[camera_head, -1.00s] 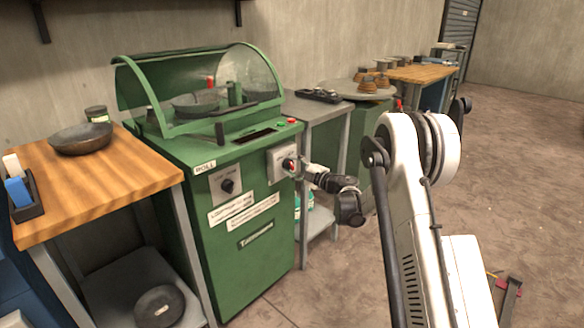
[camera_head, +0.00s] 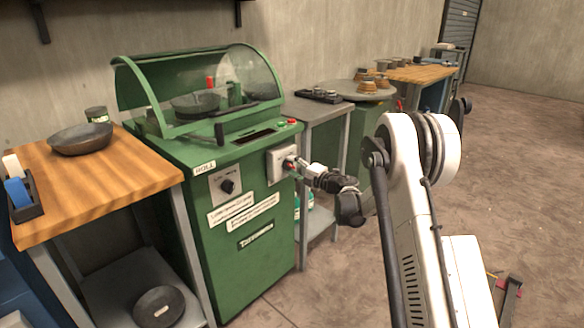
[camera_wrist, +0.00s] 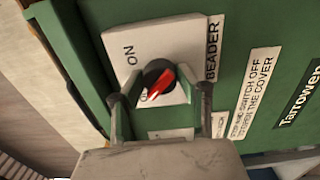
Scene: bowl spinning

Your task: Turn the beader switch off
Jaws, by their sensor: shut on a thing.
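The beader switch (camera_wrist: 160,84) is a round dark knob with a red pointer on a white plate (camera_wrist: 125,42) labelled BEADER. In the wrist view its pointer slants to the lower left, towards a partly hidden label beginning with O, away from the ON mark. My gripper (camera_wrist: 160,73) is shut on the knob, one finger on each side. In the head view my gripper (camera_head: 296,163) reaches the switch plate (camera_head: 276,168) on the front of the green machine (camera_head: 262,262) from the right; the knob is mostly hidden there.
A second dark knob (camera_head: 228,186) is left of the switch plate. Red and green buttons (camera_head: 291,122) are on the machine top beside the clear cover (camera_head: 255,75), with metal bowls under it. A wooden bench (camera_head: 135,170) stands left, a grey table (camera_head: 315,108) right.

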